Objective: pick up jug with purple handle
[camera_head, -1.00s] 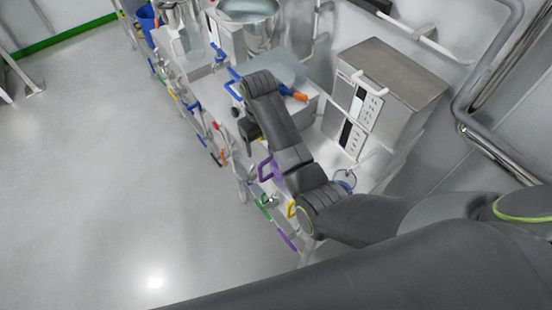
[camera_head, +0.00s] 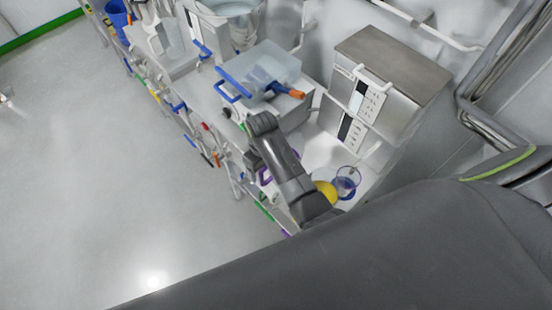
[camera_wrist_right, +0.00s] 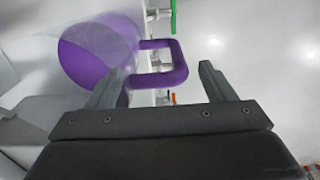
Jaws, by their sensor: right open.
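The jug's purple handle (camera_head: 265,174) shows beside my right forearm in the head view, with most of the jug hidden by the arm. In the right wrist view the jug (camera_wrist_right: 92,56) has clear walls and a large purple end, and its purple loop handle (camera_wrist_right: 178,62) points right. My right gripper (camera_wrist_right: 160,78) is open, with the handle between its two fingers in the picture. I cannot tell whether either finger touches it. My left gripper is not in view.
A clear tub with a blue handle (camera_head: 235,85) stands farther back on the bench. A steel cabinet (camera_head: 395,65) stands at the right. A clear vessel (camera_head: 347,180) and a yellow item (camera_head: 325,191) are near my arm. The floor at left is clear.

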